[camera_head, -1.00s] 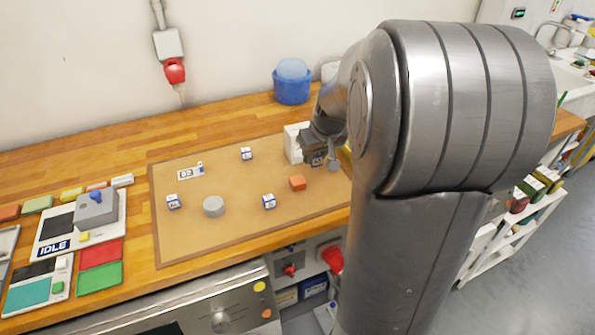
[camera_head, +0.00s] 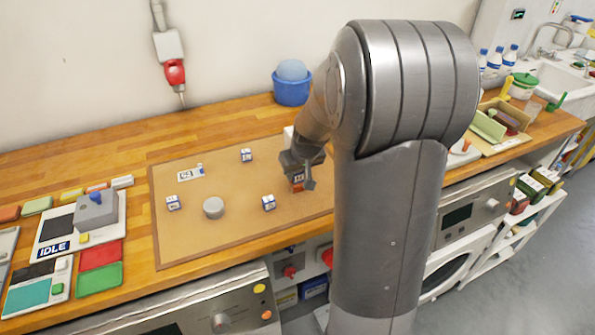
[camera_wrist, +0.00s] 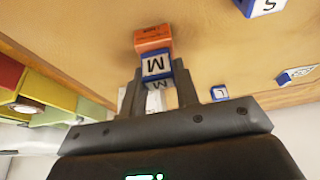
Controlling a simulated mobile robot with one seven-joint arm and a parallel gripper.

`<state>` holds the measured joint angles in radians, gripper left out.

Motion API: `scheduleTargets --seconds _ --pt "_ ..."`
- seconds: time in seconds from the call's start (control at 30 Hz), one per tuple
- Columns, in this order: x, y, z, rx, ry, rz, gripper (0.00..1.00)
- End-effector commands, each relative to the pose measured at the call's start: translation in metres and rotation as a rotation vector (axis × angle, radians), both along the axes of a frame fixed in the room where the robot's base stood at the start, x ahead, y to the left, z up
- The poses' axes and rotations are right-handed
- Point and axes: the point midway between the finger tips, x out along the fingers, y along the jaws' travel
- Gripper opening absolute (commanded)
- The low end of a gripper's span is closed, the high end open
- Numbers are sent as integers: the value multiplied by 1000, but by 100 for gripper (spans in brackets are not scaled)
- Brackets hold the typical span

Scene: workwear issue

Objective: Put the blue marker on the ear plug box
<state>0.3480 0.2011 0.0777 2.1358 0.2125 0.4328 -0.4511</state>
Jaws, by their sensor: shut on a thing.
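My gripper (camera_head: 298,172) is shut on a white cube with blue edges and a letter M (camera_wrist: 156,66), which I take as the blue marker. It also shows in the head view (camera_head: 298,177). The small orange box (camera_wrist: 153,38), which I take as the ear plug box, is on the brown mat. In the head view the orange box (camera_head: 297,188) shows just below the held cube, partly hidden by the cube and my gripper. In the wrist view box and cube overlap; I cannot tell whether they touch.
Similar lettered cubes stand on the mat (camera_head: 235,230) at the back (camera_head: 246,155), left (camera_head: 173,202) and front (camera_head: 268,202). A grey cylinder (camera_head: 213,207) and a flat label (camera_head: 190,173) lie there too. A white box (camera_head: 289,134) is partly hidden behind my gripper. A blue tub (camera_head: 291,90) stands behind.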

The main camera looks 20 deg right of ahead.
Motion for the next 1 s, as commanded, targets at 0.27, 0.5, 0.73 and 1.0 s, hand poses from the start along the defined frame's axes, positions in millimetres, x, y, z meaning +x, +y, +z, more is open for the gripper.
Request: scheduleTargets --seconds 0.27,0.5,0.73,1.0 --pt "0 0 -2 0 1 0 45" --pt "0 0 -2 0 1 0 50" --pt "-4 0 10 0 -1 0 50" --pt "-22 0 56 -1 -4 0 50"
